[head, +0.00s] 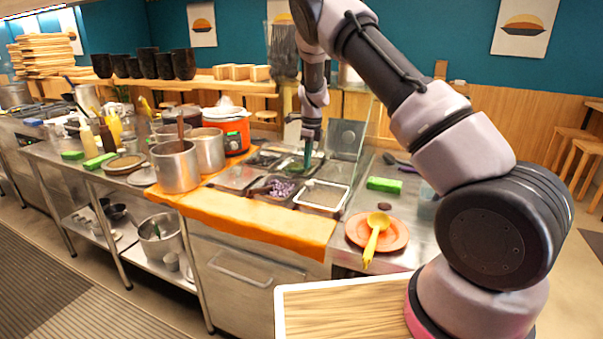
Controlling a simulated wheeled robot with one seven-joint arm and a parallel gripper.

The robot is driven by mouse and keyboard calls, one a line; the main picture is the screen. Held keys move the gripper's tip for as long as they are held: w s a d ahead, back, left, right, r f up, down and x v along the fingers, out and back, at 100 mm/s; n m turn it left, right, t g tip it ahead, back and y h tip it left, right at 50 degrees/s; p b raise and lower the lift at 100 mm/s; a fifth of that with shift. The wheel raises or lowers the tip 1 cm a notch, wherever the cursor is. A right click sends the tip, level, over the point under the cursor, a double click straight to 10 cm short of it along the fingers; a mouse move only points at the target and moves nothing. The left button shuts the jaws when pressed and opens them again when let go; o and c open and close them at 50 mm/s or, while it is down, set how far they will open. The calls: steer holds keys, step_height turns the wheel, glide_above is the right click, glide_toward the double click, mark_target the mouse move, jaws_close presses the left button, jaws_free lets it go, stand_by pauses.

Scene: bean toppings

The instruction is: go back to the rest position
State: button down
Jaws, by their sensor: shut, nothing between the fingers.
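My arm reaches from the right foreground up past the top edge and back down over the counter. My gripper (308,158) points down at the far end of the arm, above or at the topping containers; its height over them is hard to judge. It is shut and looks empty. Its tips are small in this view. Below and in front of it are a container of purple pieces (268,190) and a metal-rimmed container of pale topping (322,197).
An orange plate (400,234) with a yellow spoon (377,238) sits right of the containers, near a green block (384,184). Large metal pots (176,167) and an orange cooker (236,130) stand left. A raised clear panel (350,140) is close right of my gripper.

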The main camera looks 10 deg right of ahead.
steer(key=s+d+r+n+t+y, duration=0.1)
steer(key=s+d+r+n, duration=0.15)
steer(key=r, duration=0.75)
steer(key=s+d+r+n, duration=0.1)
steer(key=s+d+r, duration=0.15)
steer(key=r, duration=0.65)
steer(key=s+d+r+n+t+y, duration=0.2)
steer(key=s+d+r+n, duration=0.25)
steer(key=s+r, duration=0.65)
steer(key=s+d+r+n+t+h, duration=0.1)
steer(key=s+n+t, duration=0.1)
steer(key=s+n, duration=0.4)
steer(key=s+d+r+n+t+h, duration=0.1)
steer(key=s+n, duration=0.5)
steer(key=s, duration=1.1)
steer(key=shift+d+r+t, duration=0.2)
steer(key=shift+r+t, duration=0.3)
steer(key=shift+r, duration=0.05)
